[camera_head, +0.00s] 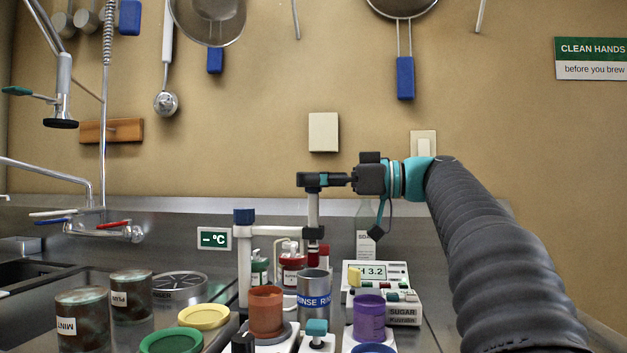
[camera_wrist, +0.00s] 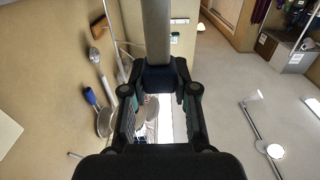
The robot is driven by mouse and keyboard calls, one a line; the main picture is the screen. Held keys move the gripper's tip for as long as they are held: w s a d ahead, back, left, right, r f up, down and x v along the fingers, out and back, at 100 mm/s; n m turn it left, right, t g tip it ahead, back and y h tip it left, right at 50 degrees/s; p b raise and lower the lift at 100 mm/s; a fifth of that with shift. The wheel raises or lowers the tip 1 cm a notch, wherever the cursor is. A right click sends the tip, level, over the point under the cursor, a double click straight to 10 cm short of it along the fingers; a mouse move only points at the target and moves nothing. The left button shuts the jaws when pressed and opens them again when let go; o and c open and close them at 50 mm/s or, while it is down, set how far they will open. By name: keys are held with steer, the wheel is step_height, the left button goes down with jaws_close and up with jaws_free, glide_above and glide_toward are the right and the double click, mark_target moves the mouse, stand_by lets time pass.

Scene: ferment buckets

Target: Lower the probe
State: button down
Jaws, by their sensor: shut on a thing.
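The probe (camera_head: 313,208) is a pale upright rod with a dark lower part. My gripper (camera_head: 308,180) is shut around its upper end, coming from the right. In the wrist view, my gripper (camera_wrist: 160,88) is closed at a dark blue collar on a grey shaft (camera_wrist: 156,30). A stand (camera_head: 244,260) with a blue cap has a pale side arm reaching to the probe's lower part.
An orange cup (camera_head: 267,310) and a purple cup (camera_head: 369,318) stand at the front. A meter (camera_head: 372,272) reads 3.2; a display (camera_head: 214,238) shows "– °C". Dark jars (camera_head: 82,318), red-labelled bottles (camera_head: 292,275) and lids (camera_head: 204,316) crowd the counter.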

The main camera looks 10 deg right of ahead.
step_height(320, 180, down, 6)
steer(key=b, duration=0.6)
steer(key=shift+f, duration=0.1)
steer(key=c, duration=0.9)
jaws_free()
steer(key=shift+w, duration=0.1)
steer(key=shift+d, duration=0.25)
steer(key=v, duration=1.1)
steer(key=shift+s+d, duration=0.2)
steer(key=shift+d, duration=0.05)
